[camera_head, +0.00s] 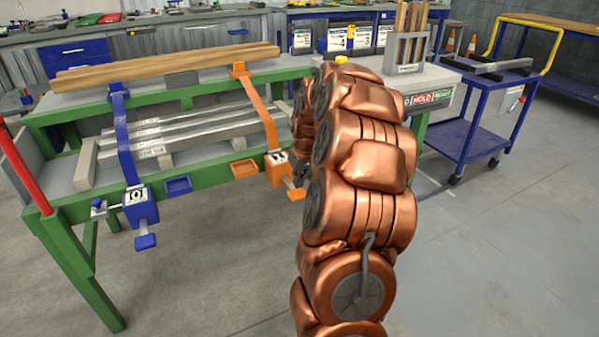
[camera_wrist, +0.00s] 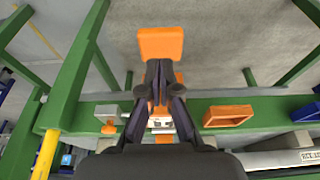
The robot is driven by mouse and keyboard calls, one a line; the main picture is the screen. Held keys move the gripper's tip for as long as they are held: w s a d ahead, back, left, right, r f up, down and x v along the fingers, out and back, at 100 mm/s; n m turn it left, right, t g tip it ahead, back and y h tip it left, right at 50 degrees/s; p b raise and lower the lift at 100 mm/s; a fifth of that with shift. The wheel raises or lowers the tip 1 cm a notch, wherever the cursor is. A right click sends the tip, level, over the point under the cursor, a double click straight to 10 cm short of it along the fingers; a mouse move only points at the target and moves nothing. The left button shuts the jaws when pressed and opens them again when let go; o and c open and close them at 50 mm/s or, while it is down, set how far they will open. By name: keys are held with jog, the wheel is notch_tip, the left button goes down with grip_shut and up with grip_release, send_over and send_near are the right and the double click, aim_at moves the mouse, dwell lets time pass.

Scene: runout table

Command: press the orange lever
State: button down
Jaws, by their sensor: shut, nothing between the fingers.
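The orange lever (camera_head: 294,193) sticks out at the front of an orange clamp unit (camera_head: 276,170) on the green table's front edge, partly beside my copper arm. In the wrist view its flat orange paddle (camera_wrist: 160,43) shows just beyond the fingertips. My gripper (camera_wrist: 160,72) has its dark fingers together and empty, pointing at the paddle and covering the lever's stem. I cannot tell whether the fingertips touch the paddle. In the head view my arm mostly hides the gripper.
A blue clamp unit (camera_head: 140,207) with a blue lever (camera_head: 145,241) stands to the left on the same green table (camera_head: 75,208). An orange tray (camera_head: 243,168) and a blue tray (camera_head: 178,186) sit between them. A blue cart (camera_head: 463,138) stands right; floor before it is clear.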

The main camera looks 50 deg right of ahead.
aim_at(299, 195)
jog(key=shift+f, duration=1.1)
jog(key=shift+s+a+f, duration=0.1)
jog(key=shift+f, duration=0.05)
jog(key=shift+s+a+f+t+h+b, duration=0.1)
jog(key=shift+s+f+t+h+b, duration=0.1)
jog(key=shift+f+t+b, duration=0.45)
jog(key=shift+s+f+t+h+b, duration=0.1)
jog(key=shift+f+t+h+b, duration=0.1)
jog(key=shift+f+t+b, duration=0.4)
jog(key=shift+f+t+h+b, duration=0.3)
jog(key=shift+f+t+b, duration=0.05)
jog(key=shift+f+t, duration=0.35)
jog(key=shift+w+f, duration=0.15)
jog(key=shift+f, duration=0.55)
jog(key=shift+w+f, duration=0.1)
jog(key=shift+f, duration=0.6)
